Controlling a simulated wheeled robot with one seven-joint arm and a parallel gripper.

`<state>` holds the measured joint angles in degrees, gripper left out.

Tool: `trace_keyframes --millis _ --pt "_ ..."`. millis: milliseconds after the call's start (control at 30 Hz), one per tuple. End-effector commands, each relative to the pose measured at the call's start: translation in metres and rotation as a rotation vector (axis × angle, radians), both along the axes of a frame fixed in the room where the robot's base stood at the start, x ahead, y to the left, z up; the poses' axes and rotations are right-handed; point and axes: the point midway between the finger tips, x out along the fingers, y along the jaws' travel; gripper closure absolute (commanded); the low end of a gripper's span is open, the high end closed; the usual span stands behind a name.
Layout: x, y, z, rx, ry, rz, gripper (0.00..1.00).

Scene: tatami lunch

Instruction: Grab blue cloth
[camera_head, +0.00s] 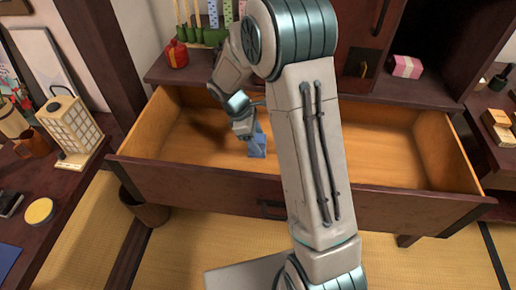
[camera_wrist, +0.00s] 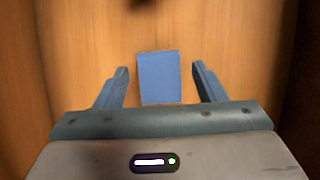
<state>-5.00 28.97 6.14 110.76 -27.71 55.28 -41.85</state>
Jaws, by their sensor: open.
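The blue cloth (camera_wrist: 160,78) is a small folded rectangle lying on the wooden floor of an open drawer. It also shows in the head view (camera_head: 257,149), just past my gripper, which partly hides it. My gripper (camera_wrist: 160,82) is open, with one finger on each side of the cloth. Gaps show between both fingers and the cloth in the wrist view. In the head view my gripper (camera_head: 256,138) reaches down into the left half of the drawer. I cannot tell how high the fingertips are above the drawer floor.
The open drawer (camera_head: 360,205) has raised walls around my gripper; its right half looks empty. A red container (camera_head: 176,54) and a pink box (camera_head: 407,67) stand on the cabinet top behind. A lantern (camera_head: 70,127) stands at left. A bin (camera_head: 146,208) is on the tatami below.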

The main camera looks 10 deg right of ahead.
Motion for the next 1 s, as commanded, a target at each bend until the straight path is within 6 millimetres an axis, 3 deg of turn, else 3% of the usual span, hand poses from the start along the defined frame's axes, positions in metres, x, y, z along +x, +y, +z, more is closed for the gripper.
trace_keyframes --millis 133,367,567,1000 --pt "-0.003 -0.008 -0.022 -0.001 0.001 0.0 0.36" --pt "-0.004 -0.009 -0.024 -0.001 0.0 0.001 0.36" --pt "-0.004 -0.009 -0.024 0.0 -0.001 0.001 0.85" --pt "-0.003 -0.009 -0.015 -0.001 -0.002 0.001 0.85"
